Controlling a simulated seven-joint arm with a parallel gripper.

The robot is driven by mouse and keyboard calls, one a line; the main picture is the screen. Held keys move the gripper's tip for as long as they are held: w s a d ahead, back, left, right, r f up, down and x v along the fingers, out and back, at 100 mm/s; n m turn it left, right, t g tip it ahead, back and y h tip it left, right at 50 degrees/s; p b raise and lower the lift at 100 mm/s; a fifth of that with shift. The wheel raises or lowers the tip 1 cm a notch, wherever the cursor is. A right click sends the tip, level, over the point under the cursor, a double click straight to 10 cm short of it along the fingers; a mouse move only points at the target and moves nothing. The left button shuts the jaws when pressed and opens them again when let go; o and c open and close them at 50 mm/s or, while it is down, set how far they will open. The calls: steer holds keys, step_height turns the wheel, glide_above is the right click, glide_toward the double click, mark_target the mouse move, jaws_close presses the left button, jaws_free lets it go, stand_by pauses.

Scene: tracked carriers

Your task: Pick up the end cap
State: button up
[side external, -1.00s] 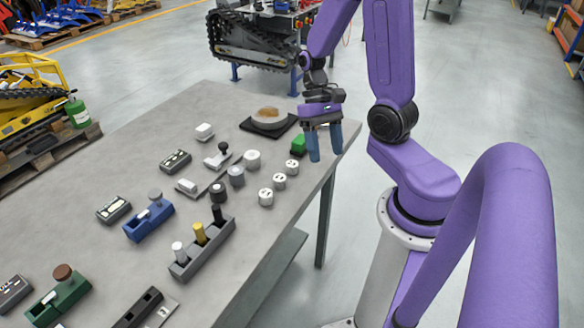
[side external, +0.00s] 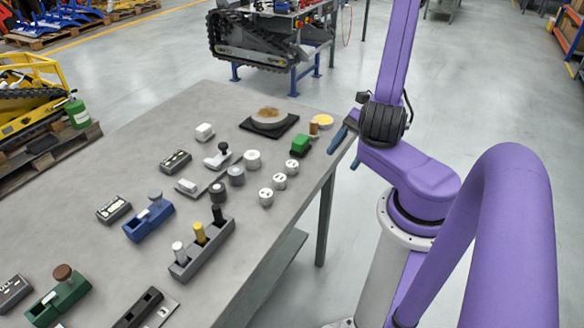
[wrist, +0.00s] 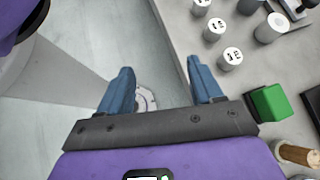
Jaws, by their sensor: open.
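No part is clearly marked as the end cap, and I cannot tell which one it is. Three small white round pieces with dark marks (side external: 279,181) stand in a row near the table's right edge; they also show at the top of the wrist view (wrist: 231,60). My gripper (side external: 345,151) is at the table's right edge, partly hidden by my arm. In the wrist view my gripper (wrist: 160,70) has its blue fingers wide apart with nothing between them. The white pieces are beyond and right of the fingers.
A green block (side external: 300,144), a brown cylinder (side external: 314,128) and a yellow round piece (side external: 323,119) are near my gripper. A black square base with a round dish (side external: 270,124) lies farther back. Below the open fingers, the wrist view shows floor (wrist: 75,90) beyond the table edge.

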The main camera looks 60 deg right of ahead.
steer(key=s+m+t+h, duration=0.2)
steer(key=m+t, duration=0.4)
steer(key=m, duration=0.1)
steer(key=m+t+h, duration=0.4)
steer(key=m+h, duration=0.1)
steer(key=m, duration=0.2)
glide_toward(297, 165)
steer(key=x, duration=0.4)
steer(key=shift+a+f, duration=0.1)
steer(key=shift+a, duration=0.05)
steer(key=shift+t, duration=0.3)
steer(key=shift+x, duration=3)
steer(key=shift+f, duration=0.15)
steer(key=c, duration=1.1)
